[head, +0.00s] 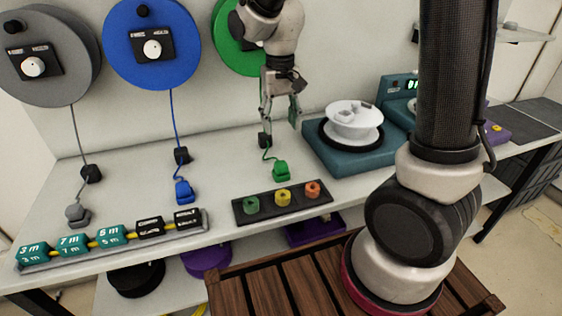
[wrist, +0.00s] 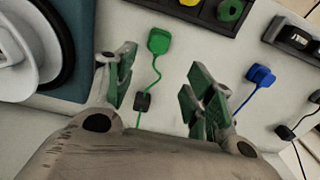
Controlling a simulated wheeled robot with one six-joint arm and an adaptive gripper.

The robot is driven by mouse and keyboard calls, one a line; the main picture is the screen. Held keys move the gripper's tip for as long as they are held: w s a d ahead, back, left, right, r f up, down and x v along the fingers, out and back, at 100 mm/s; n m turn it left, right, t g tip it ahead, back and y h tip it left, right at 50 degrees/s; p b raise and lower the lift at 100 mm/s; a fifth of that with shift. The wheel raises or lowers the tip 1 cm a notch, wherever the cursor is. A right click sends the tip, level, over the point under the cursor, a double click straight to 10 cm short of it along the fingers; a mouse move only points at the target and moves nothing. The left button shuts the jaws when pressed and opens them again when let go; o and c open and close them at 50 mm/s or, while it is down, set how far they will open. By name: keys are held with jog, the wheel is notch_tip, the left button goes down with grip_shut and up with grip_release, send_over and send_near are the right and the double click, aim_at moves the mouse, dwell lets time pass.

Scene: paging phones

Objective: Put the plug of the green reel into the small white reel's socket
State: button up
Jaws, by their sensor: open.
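The green plug (head: 281,171) lies on the white bench at the end of a thin green cord. It also shows in the wrist view (wrist: 158,41), ahead of my fingers. The cord runs through a small black block (wrist: 142,101). The green reel (head: 228,50) hangs on the wall, partly hidden by my arm. The small white reel (head: 353,128) lies flat on a teal base (head: 347,161) to the right. Light raised pieces sit on its top; I cannot tell which is the socket. My gripper (head: 281,117) is open and empty, pointing down above the bench behind the plug.
A dark tray (head: 268,208) with green, yellow and orange rings lies in front of the plug. Blue (head: 183,191) and grey (head: 77,214) plugs lie to the left, under their wall reels. A row of labelled blocks (head: 104,240) lies along the front-left edge.

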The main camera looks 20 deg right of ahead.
aim_at(281, 164)
notch_tip(281, 164, down, 14)
jog(key=shift+d+r, duration=0.1)
dwell(0.4)
jog(key=c, duration=0.9)
jog(key=shift+o, duration=0.2)
notch_tip(281, 164, up, 23)
dwell(1.3)
jog(key=w+d, duration=0.1)
jog(key=d, duration=1)
jog(key=w+d, duration=0.2)
jog(key=d, duration=0.8)
jog(key=shift+w+d, duration=0.25)
jog(key=shift+d, duration=0.15)
jog(key=shift+d, duration=0.1)
